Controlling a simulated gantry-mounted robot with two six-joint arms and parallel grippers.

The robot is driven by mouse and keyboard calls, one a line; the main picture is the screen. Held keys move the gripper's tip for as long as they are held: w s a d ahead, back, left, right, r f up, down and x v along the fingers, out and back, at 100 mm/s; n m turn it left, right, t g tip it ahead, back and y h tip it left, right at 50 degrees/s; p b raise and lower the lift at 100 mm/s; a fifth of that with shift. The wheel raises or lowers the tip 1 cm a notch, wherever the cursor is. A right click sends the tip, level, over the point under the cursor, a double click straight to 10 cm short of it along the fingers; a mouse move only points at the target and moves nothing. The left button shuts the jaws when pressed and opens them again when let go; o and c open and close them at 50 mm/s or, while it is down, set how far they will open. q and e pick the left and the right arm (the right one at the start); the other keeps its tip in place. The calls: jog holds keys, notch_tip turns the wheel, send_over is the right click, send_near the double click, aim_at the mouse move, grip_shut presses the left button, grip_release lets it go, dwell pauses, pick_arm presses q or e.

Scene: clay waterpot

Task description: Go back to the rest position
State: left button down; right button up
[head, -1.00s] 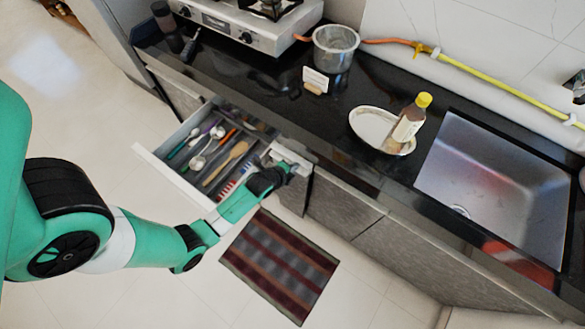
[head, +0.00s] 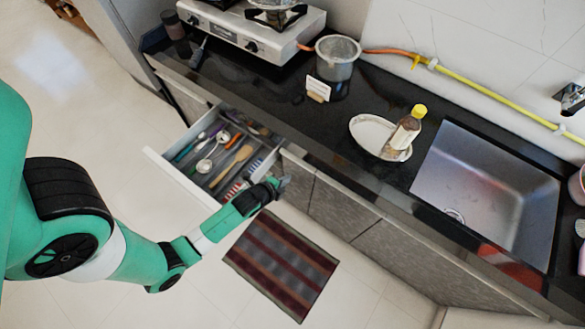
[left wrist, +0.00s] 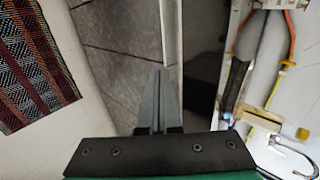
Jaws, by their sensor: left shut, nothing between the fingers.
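My left gripper (head: 284,183) is shut and empty. In the head view it is just right of the open drawer (head: 160,166), in front of the grey cabinet doors. In the left wrist view its closed fingers (left wrist: 158,100) point along the grey cabinet front (left wrist: 115,40). I cannot tell whether the fingers touch the cabinet. My right gripper does not show in either view.
The drawer holds a wooden spoon (head: 233,166) and other utensils. The black counter (head: 285,100) carries a stove (head: 245,30), a metal pot (head: 337,60), a plate (head: 366,133), a bottle (head: 405,130) and a sink (head: 485,195). A striped mat (head: 280,265) lies on the floor.

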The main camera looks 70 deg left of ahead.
pick_arm(q)
jog(key=v, duration=0.3)
jog(key=shift+s+d+p, duration=0.1)
jog(key=shift+s+p, duration=0.1)
jog(key=shift+p, duration=0.1)
